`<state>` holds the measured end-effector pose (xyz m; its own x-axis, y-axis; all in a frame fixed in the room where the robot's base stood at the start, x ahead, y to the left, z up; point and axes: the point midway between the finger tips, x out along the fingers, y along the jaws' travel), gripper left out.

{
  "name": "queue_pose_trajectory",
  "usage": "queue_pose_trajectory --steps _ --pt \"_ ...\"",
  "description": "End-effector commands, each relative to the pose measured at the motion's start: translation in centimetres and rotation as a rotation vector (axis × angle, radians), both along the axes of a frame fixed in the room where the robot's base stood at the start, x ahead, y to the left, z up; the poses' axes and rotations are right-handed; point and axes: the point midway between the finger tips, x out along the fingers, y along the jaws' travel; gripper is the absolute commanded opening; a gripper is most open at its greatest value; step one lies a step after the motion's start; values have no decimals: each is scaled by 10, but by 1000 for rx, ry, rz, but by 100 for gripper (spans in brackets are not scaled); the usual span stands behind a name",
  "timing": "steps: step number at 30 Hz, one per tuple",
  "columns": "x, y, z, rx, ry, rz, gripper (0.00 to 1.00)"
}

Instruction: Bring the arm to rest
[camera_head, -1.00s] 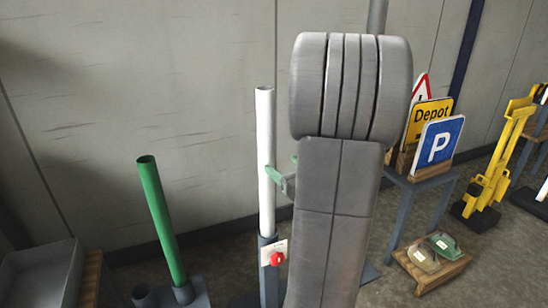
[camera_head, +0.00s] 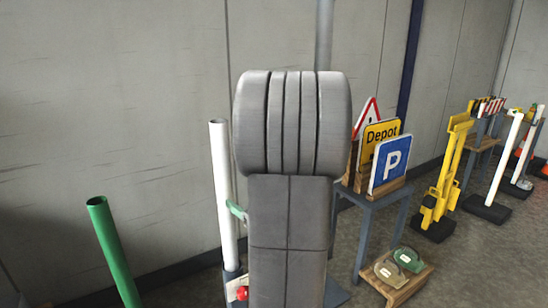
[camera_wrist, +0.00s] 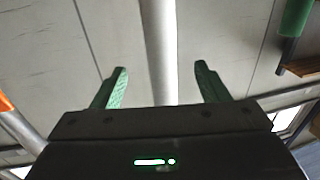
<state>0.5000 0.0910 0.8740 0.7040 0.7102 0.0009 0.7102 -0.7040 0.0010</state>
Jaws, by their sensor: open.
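My gripper (camera_wrist: 160,85) shows in the wrist view with its two green fingers wide apart and nothing seen held. A white post (camera_wrist: 158,50) shows between and beyond the fingers there; I cannot tell how far away it is. In the head view my grey arm stands upright in the middle and hides most of my gripper. Only a small green part shows at the arm's left edge, beside a white post (camera_head: 222,190).
A green post (camera_head: 115,250) stands at left. At right, a small table (camera_head: 368,205) bears a blue P sign (camera_head: 390,165), a yellow Depot sign (camera_head: 380,132) and a triangular sign (camera_head: 366,108). A low wooden stand (camera_head: 408,290), yellow stand (camera_head: 442,180) and white posts (camera_head: 507,155) stand on the floor.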

Motion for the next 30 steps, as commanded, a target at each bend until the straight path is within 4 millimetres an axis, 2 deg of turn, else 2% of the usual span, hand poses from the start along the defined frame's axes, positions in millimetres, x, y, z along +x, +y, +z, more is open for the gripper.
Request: queue_pose_trajectory --steps 18,24,30 --pt "73 75 -1 1 1 3 68" --pt "85 87 -1 0 3 1 68" --pt "85 86 1 1 2 0 68"
